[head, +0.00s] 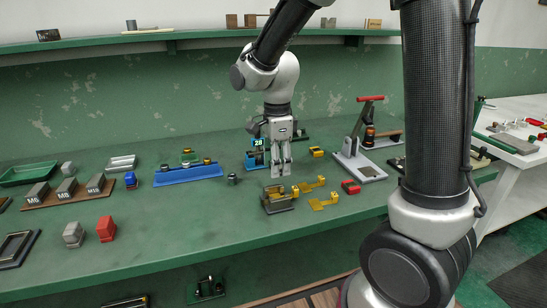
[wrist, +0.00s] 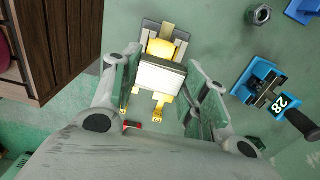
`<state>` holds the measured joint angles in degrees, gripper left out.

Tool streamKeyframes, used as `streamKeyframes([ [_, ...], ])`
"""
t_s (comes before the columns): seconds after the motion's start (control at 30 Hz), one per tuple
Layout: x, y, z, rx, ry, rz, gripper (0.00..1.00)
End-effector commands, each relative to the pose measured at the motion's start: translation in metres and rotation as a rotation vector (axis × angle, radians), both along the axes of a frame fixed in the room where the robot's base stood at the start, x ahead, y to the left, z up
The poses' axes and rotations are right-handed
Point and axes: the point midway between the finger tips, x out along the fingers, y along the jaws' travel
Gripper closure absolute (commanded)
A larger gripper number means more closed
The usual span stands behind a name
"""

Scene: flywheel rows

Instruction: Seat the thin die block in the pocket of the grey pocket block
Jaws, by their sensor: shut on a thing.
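My gripper (head: 280,172) points down over the middle of the green bench, with its fingers closed on a pale flat block. I take this for the thin die block (wrist: 161,75), which shows bright between the fingers in the wrist view. In the head view I cannot make it out apart from the fingers. Below the gripper is a dark grey block with gold parts (head: 278,203). A grey block with a yellow strip shows behind the held block in the wrist view (wrist: 150,30). Whether it is the pocket block, and its pocket, I cannot tell.
Several yellow brackets (head: 323,202) lie right of the grey block. A blue fixture marked 28 (head: 256,158) stands just behind and left of the gripper. A hex nut (head: 232,179) and a blue rail (head: 188,175) lie to the left. A lever press (head: 360,165) stands right.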

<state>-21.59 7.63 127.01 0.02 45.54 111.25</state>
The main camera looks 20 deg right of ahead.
Motion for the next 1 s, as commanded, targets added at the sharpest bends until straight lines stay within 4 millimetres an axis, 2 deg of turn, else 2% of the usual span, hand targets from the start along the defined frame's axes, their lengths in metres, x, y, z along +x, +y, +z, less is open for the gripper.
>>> streamKeyframes([
  [0.37,0.001,0.000,-0.002,0.001,-0.002,-0.006,0.89],
  [1.0,0.001,0.000,-0.054,0.001,-0.002,-0.006,0.89],
])
